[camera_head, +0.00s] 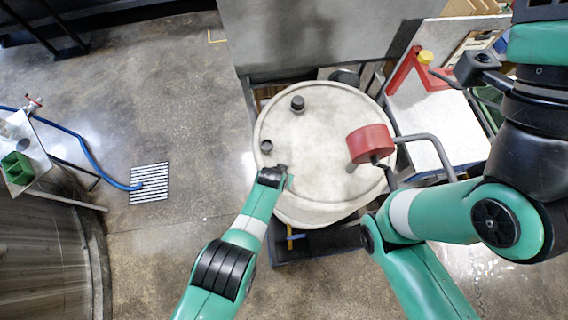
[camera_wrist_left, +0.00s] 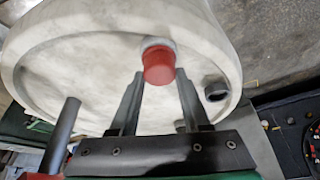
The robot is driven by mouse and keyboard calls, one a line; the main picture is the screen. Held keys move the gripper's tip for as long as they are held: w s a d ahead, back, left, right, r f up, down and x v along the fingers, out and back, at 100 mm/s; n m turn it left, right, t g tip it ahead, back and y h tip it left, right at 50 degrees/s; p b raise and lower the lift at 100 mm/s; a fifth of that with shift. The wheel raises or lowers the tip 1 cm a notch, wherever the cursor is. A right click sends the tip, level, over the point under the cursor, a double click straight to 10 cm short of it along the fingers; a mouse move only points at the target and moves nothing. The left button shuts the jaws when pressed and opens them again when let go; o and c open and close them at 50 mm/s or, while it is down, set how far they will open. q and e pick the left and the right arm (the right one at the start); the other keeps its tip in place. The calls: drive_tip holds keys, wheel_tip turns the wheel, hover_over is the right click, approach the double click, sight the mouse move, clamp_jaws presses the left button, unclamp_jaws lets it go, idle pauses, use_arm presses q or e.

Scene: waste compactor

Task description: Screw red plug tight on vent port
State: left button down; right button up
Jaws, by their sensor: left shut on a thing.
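The red plug (camera_wrist_left: 159,67) shows in the left wrist view, at a pale collar on the drum lid. The fingers of my left gripper (camera_wrist_left: 159,85) are shut on its sides. In the head view my left gripper (camera_head: 282,177) is at the near left part of the lid, and the plug and its port are hidden there. The pale round drum lid (camera_head: 325,120) carries a larger dark cap (camera_head: 297,103) and a smaller dark fitting (camera_head: 266,146). I cannot tell how tightly the plug sits. My right gripper is out of view.
A large red cylinder (camera_head: 370,144) on a dark stem stands over the lid's right side. Grey bent rails (camera_head: 430,140) and a red bracket with a yellow knob (camera_head: 425,57) are to the right. A grey panel (camera_head: 290,40) stands behind. The left floor is mostly clear.

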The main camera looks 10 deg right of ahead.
use_arm(q)
drive_tip(key=shift+a+f, duration=0.1)
drive_tip(key=m, duration=0.1)
drive_tip(key=m+h+b, duration=0.1)
drive_tip(key=shift+f+m+g, duration=0.2)
drive_tip(key=shift+m+g, duration=0.1)
drive_tip(key=shift+m, duration=0.1)
drive_tip(key=shift+m+b, duration=0.45)
drive_tip(key=shift+m, duration=0.25)
drive_tip(key=shift+r+m+g+h, duration=0.15)
drive_tip(key=shift+m+g+h, duration=0.15)
drive_tip(key=shift+m, duration=0.1)
drive_tip(key=shift+c, duration=1.4)
unclamp_jaws()
drive_tip(key=shift+r, duration=0.1)
drive_tip(key=shift+c, duration=0.4)
